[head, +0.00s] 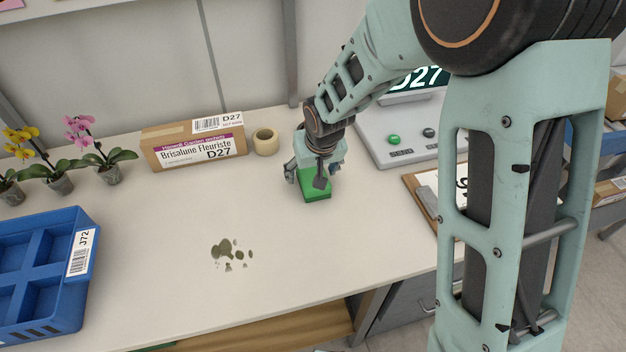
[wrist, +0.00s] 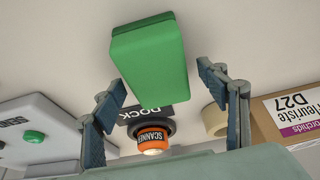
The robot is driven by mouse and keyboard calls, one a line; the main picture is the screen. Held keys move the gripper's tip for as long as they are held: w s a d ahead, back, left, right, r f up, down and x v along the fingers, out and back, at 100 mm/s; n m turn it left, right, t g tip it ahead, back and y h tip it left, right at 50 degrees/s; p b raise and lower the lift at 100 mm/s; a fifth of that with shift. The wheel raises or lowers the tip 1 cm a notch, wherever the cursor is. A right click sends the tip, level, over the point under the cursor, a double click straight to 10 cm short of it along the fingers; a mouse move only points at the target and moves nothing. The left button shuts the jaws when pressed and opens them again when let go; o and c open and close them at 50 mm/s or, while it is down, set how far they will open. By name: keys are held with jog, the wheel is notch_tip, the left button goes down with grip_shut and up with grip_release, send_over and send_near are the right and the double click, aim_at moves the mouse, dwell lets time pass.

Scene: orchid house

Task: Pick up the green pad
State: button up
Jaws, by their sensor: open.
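The green pad (head: 318,196) is a bright green block lying on the white bench top, partly hidden under my gripper in the head view. My gripper (head: 310,182) points down right over it. In the wrist view the pad (wrist: 150,60) shows whole, with its near end reaching between the two spread fingers of my gripper (wrist: 163,85). There is a gap beside the pad on each side, and the fingers do not hold it.
A button console (head: 375,140) and clipboard (head: 418,188) lie right. A blue crate (head: 88,262) and potted orchids (head: 60,184) stand left. Dark spots (head: 228,250) mark the bench front.

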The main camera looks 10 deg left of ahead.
jog(key=shift+w+f, duration=0.15)
jog(key=shift+f, duration=0.25)
jog(key=c, duration=1.2)
jog(key=shift+r, duration=0.1)
